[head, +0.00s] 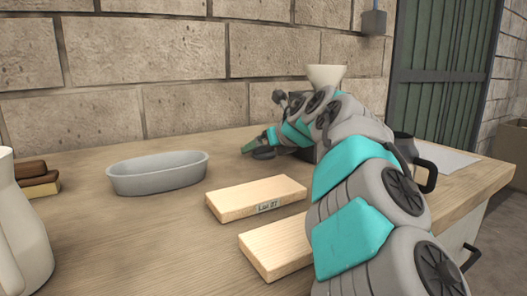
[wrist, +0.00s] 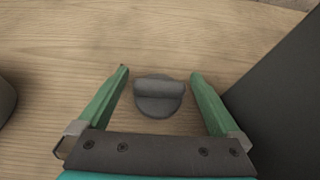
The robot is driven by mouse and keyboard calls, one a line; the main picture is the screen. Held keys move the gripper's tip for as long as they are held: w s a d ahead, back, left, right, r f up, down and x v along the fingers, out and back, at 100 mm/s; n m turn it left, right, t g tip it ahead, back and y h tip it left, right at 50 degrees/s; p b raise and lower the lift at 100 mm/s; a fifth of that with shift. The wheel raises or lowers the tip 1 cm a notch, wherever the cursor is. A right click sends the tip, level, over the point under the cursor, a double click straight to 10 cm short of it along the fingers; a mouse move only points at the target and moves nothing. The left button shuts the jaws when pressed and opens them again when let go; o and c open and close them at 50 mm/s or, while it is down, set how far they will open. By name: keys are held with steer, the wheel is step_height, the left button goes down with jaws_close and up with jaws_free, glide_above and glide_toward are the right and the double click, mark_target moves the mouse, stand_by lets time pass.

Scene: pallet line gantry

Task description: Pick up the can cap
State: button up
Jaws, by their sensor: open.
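The can cap (wrist: 158,107) is a dark grey round disc with a thick bar-shaped grip across its top. It lies flat on the wooden table. In the wrist view it sits between the two green fingers of my gripper (wrist: 158,77), with a gap on each side. My gripper is open and holds nothing. In the head view the cap (head: 264,154) is a small dark shape beside my gripper (head: 254,143) at the far side of the table, partly hidden by the fingers.
A dark box-like thing (wrist: 285,95) stands close to the right finger in the wrist view. A grey oval dish (head: 158,180) and two wooden blocks, one a labelled board (head: 255,196), are nearer. A cream jug (head: 18,235) stands at left. The stone wall (head: 150,60) is behind.

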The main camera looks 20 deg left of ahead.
steer(key=c, duration=1.2)
steer(key=shift+r, duration=0.1)
steer(key=shift+c, duration=0.2)
